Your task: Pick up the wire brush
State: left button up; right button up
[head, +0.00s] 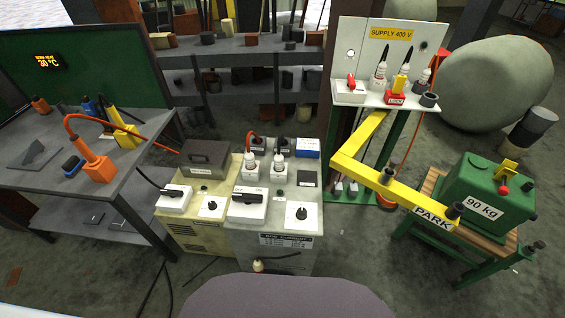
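I cannot make out a wire brush for certain. Small objects stand on the grey table (28,180) at the left. Among them are a small blue and black block (71,164), an orange tool (97,168) with an orange hose, a yellow tool (126,137) and a dark grey wedge-shaped piece (36,155). None shows bristles clearly at this size. Neither of my grippers is in view.
Two machine cabinets (272,240) with switches stand in the middle. A yellow arm marked PARK (400,198) reaches right from the supply stand (392,99). A green 90 kg box (487,205) sits on a stand at the right. Cables (151,288) lie on the floor.

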aim_at(74, 164)
jog(key=u, duration=1.65)
